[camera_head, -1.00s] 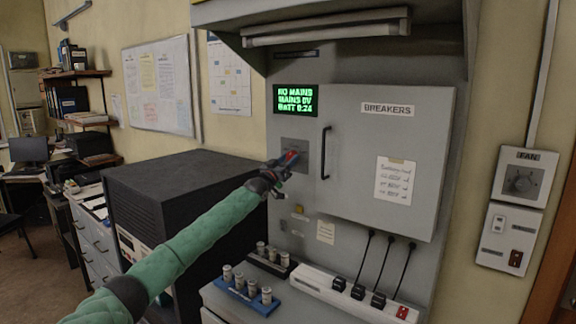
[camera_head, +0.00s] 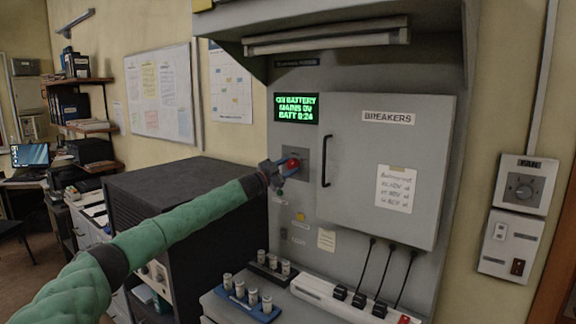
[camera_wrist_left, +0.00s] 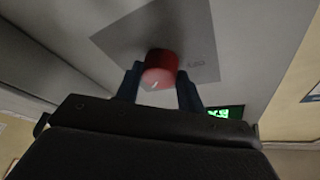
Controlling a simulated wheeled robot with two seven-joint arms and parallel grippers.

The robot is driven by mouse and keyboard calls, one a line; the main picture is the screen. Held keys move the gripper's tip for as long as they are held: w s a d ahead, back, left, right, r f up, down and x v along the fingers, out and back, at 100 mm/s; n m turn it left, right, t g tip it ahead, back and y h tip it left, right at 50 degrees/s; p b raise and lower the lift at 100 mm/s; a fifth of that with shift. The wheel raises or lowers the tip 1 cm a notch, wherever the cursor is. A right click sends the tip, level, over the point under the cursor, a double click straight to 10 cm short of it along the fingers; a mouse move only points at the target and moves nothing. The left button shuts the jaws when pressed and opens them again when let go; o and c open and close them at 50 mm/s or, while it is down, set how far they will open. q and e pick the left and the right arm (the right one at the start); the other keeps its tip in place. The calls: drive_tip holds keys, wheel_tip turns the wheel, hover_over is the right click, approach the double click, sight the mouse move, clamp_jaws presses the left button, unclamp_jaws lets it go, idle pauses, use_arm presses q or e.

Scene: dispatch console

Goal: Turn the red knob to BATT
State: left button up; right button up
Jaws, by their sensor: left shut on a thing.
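The red knob (camera_head: 293,164) sits on a grey square plate (camera_head: 301,150) on the console front, left of the breaker door. In the left wrist view the red knob (camera_wrist_left: 160,68) stands between the two dark fingers of my left gripper (camera_wrist_left: 160,86), on its plate (camera_wrist_left: 200,30). My left gripper (camera_head: 279,170) is shut on the knob. The green display (camera_head: 296,107) reads "ON BATTERY, MAINS 0V, BATT 0:24". My right gripper is not in view.
The breaker door (camera_head: 385,160) with a black handle (camera_head: 327,160) is just right of the knob. Below stand a blue fuse rack (camera_head: 247,302) and a white power strip (camera_head: 330,292) with plugs. A dark cabinet (camera_head: 175,190) stands under my left arm.

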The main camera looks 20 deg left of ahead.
use_arm(q)
drive_tip(key=shift+r+m+g, duration=0.15)
drive_tip(key=shift+m+g, duration=0.15)
drive_tip(key=shift+m, duration=0.3)
drive_tip(key=shift+m+p, duration=0.35)
drive_tip(key=shift+m, duration=0.15)
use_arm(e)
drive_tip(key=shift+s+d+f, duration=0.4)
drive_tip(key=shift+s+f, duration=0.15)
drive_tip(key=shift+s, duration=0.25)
use_arm(q)
drive_tip(key=o, duration=1)
drive_tip(key=shift+w, duration=0.1)
drive_tip(key=shift+c, duration=0.2)
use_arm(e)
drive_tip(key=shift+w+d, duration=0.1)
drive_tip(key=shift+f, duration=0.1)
use_arm(q)
drive_tip(key=shift+s+a+f, duration=0.2)
drive_tip(key=shift+f, duration=0.05)
drive_tip(key=b+v, duration=0.3)
drive_tip(key=v, duration=0.4)
drive_tip(key=shift+a, duration=0.15)
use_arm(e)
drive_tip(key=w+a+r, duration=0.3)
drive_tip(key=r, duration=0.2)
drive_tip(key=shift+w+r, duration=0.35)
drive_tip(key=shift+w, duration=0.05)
